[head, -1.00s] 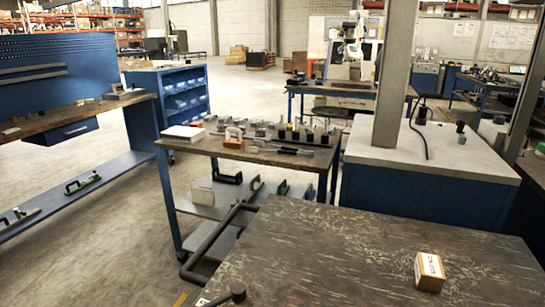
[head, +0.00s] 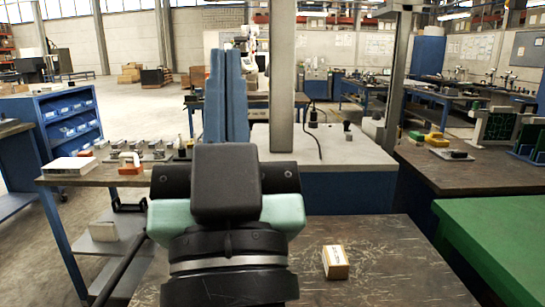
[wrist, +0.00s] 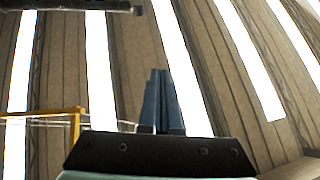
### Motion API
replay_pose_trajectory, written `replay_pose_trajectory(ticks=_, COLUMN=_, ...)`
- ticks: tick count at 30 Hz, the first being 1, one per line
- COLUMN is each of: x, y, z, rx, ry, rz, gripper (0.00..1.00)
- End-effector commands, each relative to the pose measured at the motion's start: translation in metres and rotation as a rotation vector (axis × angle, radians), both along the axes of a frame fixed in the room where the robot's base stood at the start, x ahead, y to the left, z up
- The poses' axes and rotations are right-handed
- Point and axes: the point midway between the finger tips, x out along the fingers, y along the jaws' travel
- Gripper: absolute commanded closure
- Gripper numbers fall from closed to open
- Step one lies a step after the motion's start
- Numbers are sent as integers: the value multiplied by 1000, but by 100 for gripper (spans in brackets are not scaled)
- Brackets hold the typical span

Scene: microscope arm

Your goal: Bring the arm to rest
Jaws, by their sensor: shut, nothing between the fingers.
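My gripper (head: 227,55) stands upright in the middle of the head view, its two blue fingers pointing up and pressed together. It is shut and empty. The black wrist and pale green housing show below the fingers and hide part of the bench behind. In the wrist view the blue fingers (wrist: 161,90) show against the ceiling and its bright light strips. A small cardboard box with a printed label (head: 336,262) lies on the dark worktop (head: 400,270), to the right of my wrist and apart from it.
A tool cart (head: 60,180) with a white box and an orange-handled item stands at left. A grey-topped blue cabinet (head: 350,150) with a post is behind my gripper. A green table (head: 500,235) borders the worktop at right. The worktop around the box is clear.

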Motion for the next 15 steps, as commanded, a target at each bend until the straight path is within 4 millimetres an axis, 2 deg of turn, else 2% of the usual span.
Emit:
replay_pose_trajectory(ticks=1, x=-14, y=-17, z=23, rx=-9, ry=-51, rz=-67, gripper=100)
replay_pose_trajectory(ticks=4, x=-42, y=-48, z=57, rx=-19, ry=-128, rz=-201, gripper=100)
replay_pose_trajectory(ticks=6, x=-34, y=-42, z=81, rx=-21, ry=-106, rz=-180, gripper=100)
replay_pose_trajectory(ticks=11, x=-34, y=-41, z=121, rx=-21, ry=-104, rz=-176, gripper=100)
replay_pose_trajectory(ticks=15, x=-33, y=-41, z=161, rx=-21, ry=-104, rz=-173, gripper=100)
